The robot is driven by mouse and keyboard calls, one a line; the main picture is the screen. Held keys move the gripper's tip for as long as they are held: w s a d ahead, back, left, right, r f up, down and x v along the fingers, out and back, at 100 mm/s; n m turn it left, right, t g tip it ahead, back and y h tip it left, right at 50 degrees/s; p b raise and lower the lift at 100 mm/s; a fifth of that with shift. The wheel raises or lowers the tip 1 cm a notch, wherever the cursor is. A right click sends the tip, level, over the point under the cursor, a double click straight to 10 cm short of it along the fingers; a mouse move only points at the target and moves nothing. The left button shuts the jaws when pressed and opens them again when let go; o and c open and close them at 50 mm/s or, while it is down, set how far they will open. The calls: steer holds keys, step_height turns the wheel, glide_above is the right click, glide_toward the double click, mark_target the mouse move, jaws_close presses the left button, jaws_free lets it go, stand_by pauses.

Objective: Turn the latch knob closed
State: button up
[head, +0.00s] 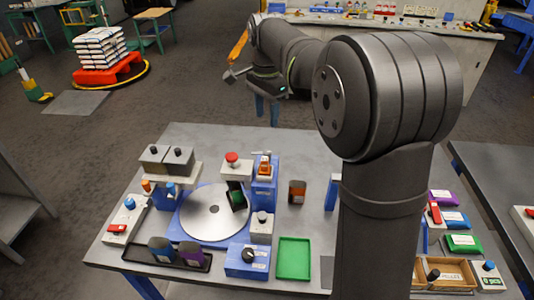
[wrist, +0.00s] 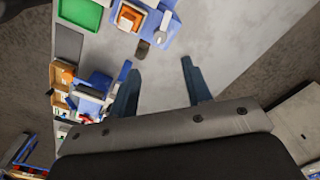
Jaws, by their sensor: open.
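A black knob (head: 248,256) sits on a low blue box at the front edge of the grey table. Another dark knob (head: 262,217) tops a grey block just behind it. I cannot tell for certain which is the latch knob. My gripper (head: 267,108) is beyond the table's back edge, far from both knobs, with its blue fingers pointing down. In the wrist view my gripper (wrist: 160,66) has its fingers spread apart with nothing between them. Neither knob is clear in the wrist view.
A round silver turntable (head: 214,212) lies left of the knobs. A green tray (head: 294,258) is to their right, and a dark orange-labelled container (head: 297,191) stands behind it. A red button (head: 232,158) is on a raised post. The table's back area is clear.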

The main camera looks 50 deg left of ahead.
mark_target(267, 152)
step_height(267, 152, down, 14)
steer(key=shift+f, duration=0.25)
